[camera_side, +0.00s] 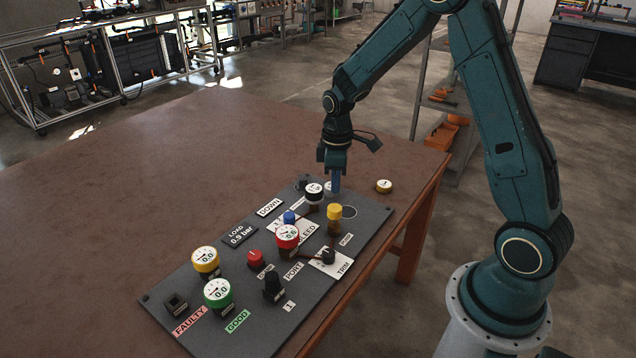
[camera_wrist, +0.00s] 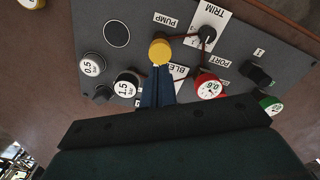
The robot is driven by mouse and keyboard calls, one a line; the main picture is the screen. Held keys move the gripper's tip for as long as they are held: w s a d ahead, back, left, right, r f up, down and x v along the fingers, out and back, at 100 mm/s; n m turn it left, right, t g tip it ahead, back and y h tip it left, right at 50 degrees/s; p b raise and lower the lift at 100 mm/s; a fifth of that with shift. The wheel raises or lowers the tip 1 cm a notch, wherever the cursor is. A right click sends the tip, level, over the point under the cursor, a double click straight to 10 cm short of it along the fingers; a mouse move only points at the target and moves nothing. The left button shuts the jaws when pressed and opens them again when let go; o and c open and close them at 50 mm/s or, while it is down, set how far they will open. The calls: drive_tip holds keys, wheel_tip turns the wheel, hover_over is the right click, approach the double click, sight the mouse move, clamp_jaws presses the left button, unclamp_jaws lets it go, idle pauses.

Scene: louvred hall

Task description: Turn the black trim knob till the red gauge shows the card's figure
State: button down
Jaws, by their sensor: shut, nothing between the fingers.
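The black trim knob (camera_side: 328,255) stands on a white plate marked TRIM on the panel; it also shows in the wrist view (camera_wrist: 207,35). The red gauge (camera_side: 287,237) reads about 0.6 and also shows in the wrist view (camera_wrist: 209,87). My gripper (camera_side: 335,190) is shut and empty, pointing down over the panel's far end, behind the yellow knob and apart from the trim knob. In the wrist view its fingertips (camera_wrist: 159,72) appear just below the yellow knob; whether they touch it is unclear.
The yellow knob (camera_side: 334,213) marked PUMP, a blue knob (camera_side: 289,217) and a red knob (camera_side: 256,259) stand nearby. Yellow (camera_side: 206,260) and green (camera_side: 218,292) gauges are at the near end. A loose yellow-rimmed disc (camera_side: 384,186) lies on the brown table (camera_side: 150,185), clear at left.

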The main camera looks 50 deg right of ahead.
drive_tip(key=c, duration=2.1)
unclamp_jaws()
drive_tip(key=o, duration=0.7)
drive_tip(key=shift+c, duration=0.2)
drive_tip(key=o, duration=0.4)
drive_tip(key=shift+a+n, duration=0.15)
drive_tip(key=shift+n, duration=0.15)
drive_tip(key=shift+c, duration=0.2)
drive_tip(key=s+a+f+n, duration=0.1)
drive_tip(key=a+n, duration=0.2)
drive_tip(key=n, duration=1.7)
hover_over(329, 252)
wheel_tip(329, 252, down, 3)
drive_tip(key=shift+r, duration=0.1)
drive_tip(key=shift+f, duration=4.6)
drive_tip(key=shift+f, duration=0.4)
